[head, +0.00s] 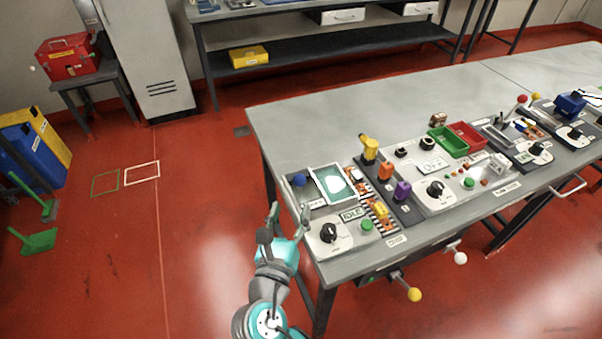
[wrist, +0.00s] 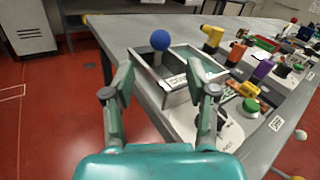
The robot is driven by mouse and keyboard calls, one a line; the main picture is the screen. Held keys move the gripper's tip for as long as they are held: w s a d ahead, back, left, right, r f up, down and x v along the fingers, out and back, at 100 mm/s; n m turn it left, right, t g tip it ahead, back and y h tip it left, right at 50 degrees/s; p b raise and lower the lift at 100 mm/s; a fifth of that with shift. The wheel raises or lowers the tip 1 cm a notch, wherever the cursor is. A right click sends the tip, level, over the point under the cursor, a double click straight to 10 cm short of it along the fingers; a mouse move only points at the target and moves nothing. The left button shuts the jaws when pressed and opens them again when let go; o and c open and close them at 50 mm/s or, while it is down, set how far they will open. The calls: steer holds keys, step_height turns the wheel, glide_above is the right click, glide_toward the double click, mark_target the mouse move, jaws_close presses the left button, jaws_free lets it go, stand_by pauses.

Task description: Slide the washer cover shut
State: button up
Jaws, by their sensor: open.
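The washer (head: 333,183) is a framed, light-grey unit at the table's near left corner, with a teal window area and a white shape inside. A blue ball knob (head: 299,180) stands at its left side. In the wrist view the blue ball knob (wrist: 160,41) sits on a short grey post by the frame (wrist: 190,52), whose front bears a small label. I cannot tell how far the cover is slid. My gripper (head: 289,213) is open and empty at the table's left edge, just short of the knob. In the wrist view my gripper (wrist: 161,85) has the knob beyond and between its fingertips.
A black dial (head: 329,232), an IDLE display (head: 352,214) and a green button (head: 366,225) lie in front of the washer. A yellow tool (head: 369,149) and orange and purple objects stand to its right. The table (head: 290,128) is clear behind; open red floor lies left.

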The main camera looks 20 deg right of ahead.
mark_target(298, 185)
steer(key=x, duration=0.9)
steer(key=shift+w+d, duration=0.25)
jaws_close()
